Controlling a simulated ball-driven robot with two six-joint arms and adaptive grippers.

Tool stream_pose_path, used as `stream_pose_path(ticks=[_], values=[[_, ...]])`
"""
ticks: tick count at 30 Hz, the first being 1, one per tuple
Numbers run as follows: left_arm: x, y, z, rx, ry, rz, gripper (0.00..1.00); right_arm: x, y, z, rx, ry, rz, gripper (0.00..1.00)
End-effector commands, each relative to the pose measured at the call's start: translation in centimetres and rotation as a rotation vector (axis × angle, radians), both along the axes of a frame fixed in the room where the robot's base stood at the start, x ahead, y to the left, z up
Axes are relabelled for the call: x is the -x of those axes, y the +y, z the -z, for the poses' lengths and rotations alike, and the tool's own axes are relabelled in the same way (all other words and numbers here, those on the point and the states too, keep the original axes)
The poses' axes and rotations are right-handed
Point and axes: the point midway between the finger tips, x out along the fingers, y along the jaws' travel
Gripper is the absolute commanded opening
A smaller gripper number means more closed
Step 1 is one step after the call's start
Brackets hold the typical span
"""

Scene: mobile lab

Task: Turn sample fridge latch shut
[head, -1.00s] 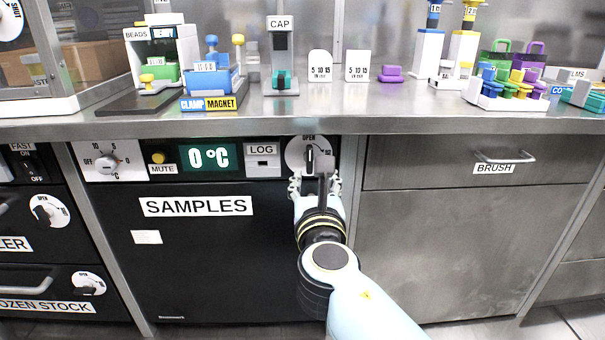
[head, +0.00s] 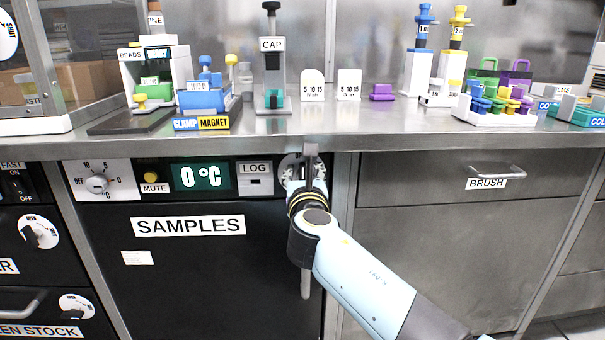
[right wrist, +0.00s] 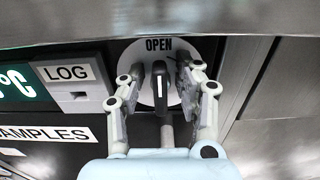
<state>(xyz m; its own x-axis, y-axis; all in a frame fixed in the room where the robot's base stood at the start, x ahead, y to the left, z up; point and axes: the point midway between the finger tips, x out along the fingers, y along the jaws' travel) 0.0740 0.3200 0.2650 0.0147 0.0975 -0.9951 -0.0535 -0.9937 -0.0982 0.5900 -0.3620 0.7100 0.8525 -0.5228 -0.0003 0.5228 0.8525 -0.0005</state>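The black sample fridge (head: 180,275) carries a SAMPLES label and a round white latch dial (head: 288,166) at its upper right. My right gripper (head: 307,172) is up at the dial and hides most of it in the head view. In the right wrist view, the black latch knob (right wrist: 160,84) stands upright, in line with the word OPEN on the dial (right wrist: 147,95). My right gripper (right wrist: 161,82) is open, with one finger on each side of the knob. Gaps show between the knob and the fingers. My left gripper is not in view.
A grey vertical bar (head: 305,284) runs down the fridge front below the dial, partly behind my arm. The steel counter edge (head: 400,140) overhangs just above the dial. A LOG panel (head: 255,178) is left of it; a BRUSH drawer (head: 420,190) is to the right.

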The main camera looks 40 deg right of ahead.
Motion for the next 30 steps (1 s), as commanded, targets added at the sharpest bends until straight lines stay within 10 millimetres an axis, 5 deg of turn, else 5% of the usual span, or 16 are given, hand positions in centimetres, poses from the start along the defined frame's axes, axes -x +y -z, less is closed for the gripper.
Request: stream_pose_path(ticks=[7,20,30], values=[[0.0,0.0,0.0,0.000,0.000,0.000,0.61,0.0,0.0,0.0,-0.001,-0.001,0.000,0.00],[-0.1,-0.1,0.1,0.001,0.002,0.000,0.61,0.1,0.0,0.1,-0.055,-0.033,-0.001,0.00],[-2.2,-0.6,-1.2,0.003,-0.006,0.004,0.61,0.3,-0.3,0.3,-0.271,-0.165,-0.002,0.00]])
